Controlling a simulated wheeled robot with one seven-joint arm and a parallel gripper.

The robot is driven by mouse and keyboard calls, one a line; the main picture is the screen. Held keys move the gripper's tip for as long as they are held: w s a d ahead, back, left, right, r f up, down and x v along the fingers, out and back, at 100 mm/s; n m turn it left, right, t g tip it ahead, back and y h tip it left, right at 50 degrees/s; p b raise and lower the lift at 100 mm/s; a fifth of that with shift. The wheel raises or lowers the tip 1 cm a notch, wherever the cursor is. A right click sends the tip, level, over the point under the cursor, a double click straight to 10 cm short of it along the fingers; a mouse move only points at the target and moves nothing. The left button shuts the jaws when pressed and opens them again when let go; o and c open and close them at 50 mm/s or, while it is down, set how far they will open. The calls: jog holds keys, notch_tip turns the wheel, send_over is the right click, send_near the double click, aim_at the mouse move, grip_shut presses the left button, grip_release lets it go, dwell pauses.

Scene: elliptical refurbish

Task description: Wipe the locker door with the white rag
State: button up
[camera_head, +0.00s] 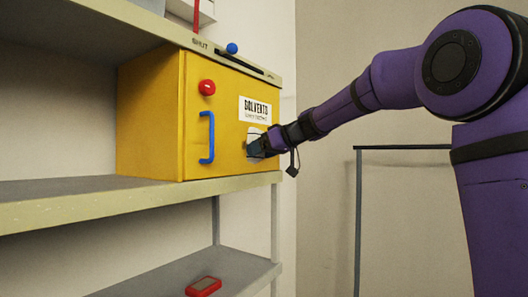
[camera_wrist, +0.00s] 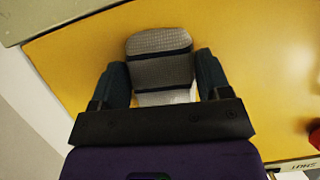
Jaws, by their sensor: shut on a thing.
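My gripper (camera_head: 258,146) is at the door's lower right, below the label. The white rag (camera_head: 255,132) shows as a pale patch between my gripper and the door. In the wrist view, my gripper (camera_wrist: 162,78) is shut on the rag (camera_wrist: 163,72), which looks pale grey and woven with dark bands, with a whiter part below. The rag seems against the door; exact contact is hidden.
A blue knob (camera_head: 232,48) sits by a slot on the upper shelf edge, marked "SHUT" at its left. A red-edged object (camera_head: 203,286) lies on the lower shelf. A dark metal frame (camera_head: 358,220) stands to the right, below my arm. The shelf left of the locker is empty.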

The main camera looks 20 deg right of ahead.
aim_at(240, 155)
jog(key=shift+s+a, duration=0.6)
jog(key=shift+a, duration=0.25)
jog(key=shift+s+a, duration=0.65)
jog(key=shift+a, duration=0.2)
jog(key=shift+s+a, duration=0.6)
jog(key=shift+a, duration=0.25)
jog(key=shift+s+d, duration=0.1)
jog(key=shift+s+d, duration=0.85)
jog(key=shift+s, duration=0.35)
jog(key=shift+s+d, duration=0.85)
jog(key=shift+s, duration=0.3)
jog(key=shift+s+d, duration=0.1)
jog(key=shift+s+d, duration=0.8)
jog(key=shift+s, duration=0.3)
jog(key=shift+w+a, duration=0.7)
jog(key=shift+w, duration=0.25)
jog(key=shift+w+a, duration=0.7)
jog(key=shift+w, duration=0.25)
jog(key=shift+w+a, duration=0.7)
jog(key=shift+w, duration=0.25)
